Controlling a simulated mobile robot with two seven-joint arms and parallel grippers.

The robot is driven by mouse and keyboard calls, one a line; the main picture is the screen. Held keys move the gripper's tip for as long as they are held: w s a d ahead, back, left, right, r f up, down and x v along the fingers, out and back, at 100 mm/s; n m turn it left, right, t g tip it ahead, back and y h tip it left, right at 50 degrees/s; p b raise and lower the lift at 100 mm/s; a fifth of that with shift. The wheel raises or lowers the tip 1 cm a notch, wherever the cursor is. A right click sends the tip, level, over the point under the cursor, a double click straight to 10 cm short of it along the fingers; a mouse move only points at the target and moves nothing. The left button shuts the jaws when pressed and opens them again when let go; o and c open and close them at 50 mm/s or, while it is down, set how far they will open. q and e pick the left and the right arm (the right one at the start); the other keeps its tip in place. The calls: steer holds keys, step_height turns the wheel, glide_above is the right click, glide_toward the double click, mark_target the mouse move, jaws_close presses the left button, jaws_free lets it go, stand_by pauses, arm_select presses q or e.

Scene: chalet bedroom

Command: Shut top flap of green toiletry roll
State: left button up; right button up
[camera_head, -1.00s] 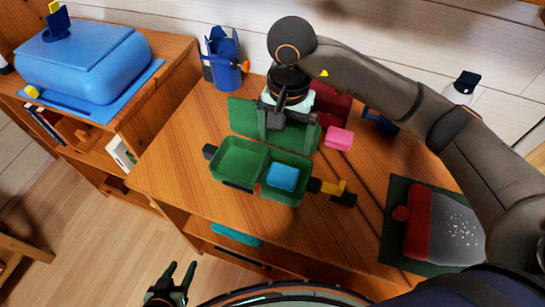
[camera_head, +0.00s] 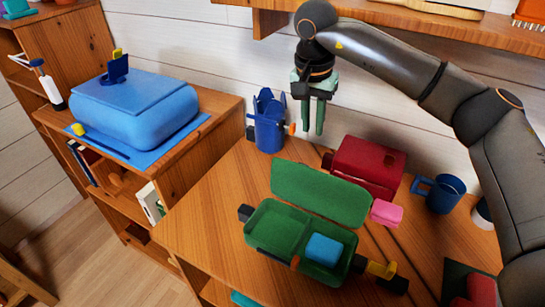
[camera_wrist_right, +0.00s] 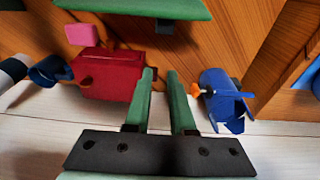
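The green toiletry roll (camera_head: 277,226) lies open on the wooden desk, its two-part tray facing up with a light blue block (camera_head: 324,249) in the right compartment. Its top flap (camera_head: 320,194) stands raised and tilted back along the tray's far side. A strip of green, probably the flap, shows at the top edge of the right wrist view (camera_wrist_right: 150,9). My right gripper (camera_head: 312,131) hangs fingers down above and behind the flap, apart from it. Its green fingers are parted with nothing between them, as the right wrist view also shows (camera_wrist_right: 160,75). My left gripper is out of view.
Behind the flap stand a dark red box (camera_head: 368,166) and a blue cup with tools (camera_head: 268,122). A pink block (camera_head: 386,213) and a blue mug (camera_head: 440,193) are to the right. A wall shelf (camera_head: 420,28) runs above.

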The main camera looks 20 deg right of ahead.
steer(key=shift+w+d+r, duration=0.2)
steer(key=shift+w+r, duration=0.2)
steer(key=shift+w, duration=0.2)
steer(key=shift+c, duration=0.7)
steer(key=shift+w+r, duration=0.1)
steer(key=shift+c, duration=0.7)
steer(key=f, duration=0.6)
steer(key=d+f, duration=0.1)
steer(key=f, duration=0.2)
steer(key=shift+w+d, duration=0.1)
steer(key=shift+w, duration=0.2)
jaws_close()
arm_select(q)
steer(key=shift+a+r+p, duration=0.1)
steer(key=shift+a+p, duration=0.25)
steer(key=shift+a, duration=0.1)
arm_select(e)
steer(key=shift+s+a, duration=1.25)
steer(key=shift+a, duration=0.25)
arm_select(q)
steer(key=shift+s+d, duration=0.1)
